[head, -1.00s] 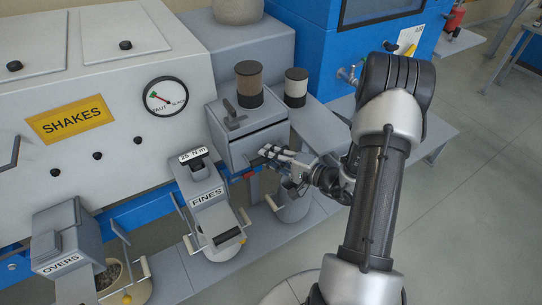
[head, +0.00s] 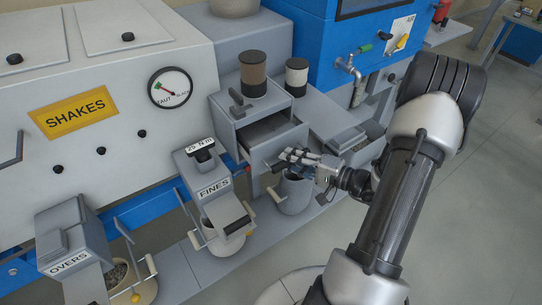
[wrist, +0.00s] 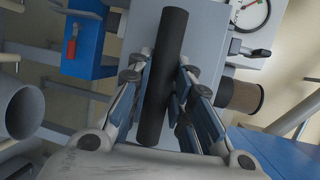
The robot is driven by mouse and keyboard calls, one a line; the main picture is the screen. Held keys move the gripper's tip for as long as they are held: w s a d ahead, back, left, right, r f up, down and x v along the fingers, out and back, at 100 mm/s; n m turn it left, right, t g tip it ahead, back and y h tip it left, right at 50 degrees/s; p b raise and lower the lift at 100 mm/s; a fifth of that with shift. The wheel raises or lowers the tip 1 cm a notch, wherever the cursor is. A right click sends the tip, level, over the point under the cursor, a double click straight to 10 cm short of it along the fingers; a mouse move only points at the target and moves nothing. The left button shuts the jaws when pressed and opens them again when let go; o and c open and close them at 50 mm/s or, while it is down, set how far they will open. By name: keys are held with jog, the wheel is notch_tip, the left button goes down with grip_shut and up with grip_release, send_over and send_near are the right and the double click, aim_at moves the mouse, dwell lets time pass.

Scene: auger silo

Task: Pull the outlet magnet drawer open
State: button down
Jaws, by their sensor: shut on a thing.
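The outlet magnet drawer (head: 268,157) is a grey drawer in the grey box (head: 231,121) at the middle of the head view. It stands part way out, and its inside shows from above. My gripper (head: 287,160) is at the drawer's front. In the wrist view, my gripper (wrist: 166,98) is shut on the drawer's dark round handle (wrist: 172,48), with a finger on each side of it. The handle is mostly hidden by the fingers in the head view.
A grey bucket (head: 292,197) is below the drawer. The FINES spout (head: 205,180) is close on the left. Open floor (head: 475,190) lies to the right.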

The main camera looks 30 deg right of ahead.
jog(key=s+b, duration=0.1)
jog(key=s, duration=0.8)
jog(key=shift+s+d+b, duration=0.15)
jog(key=shift+s+b, duration=0.05)
jog(key=shift+b, duration=0.15)
jog(key=c, duration=1.4)
grip_release()
jog(key=shift+c, duration=0.2)
jog(key=v, duration=1.2)
jog(key=shift+d, duration=0.1)
jog(key=shift+w, duration=0.1)
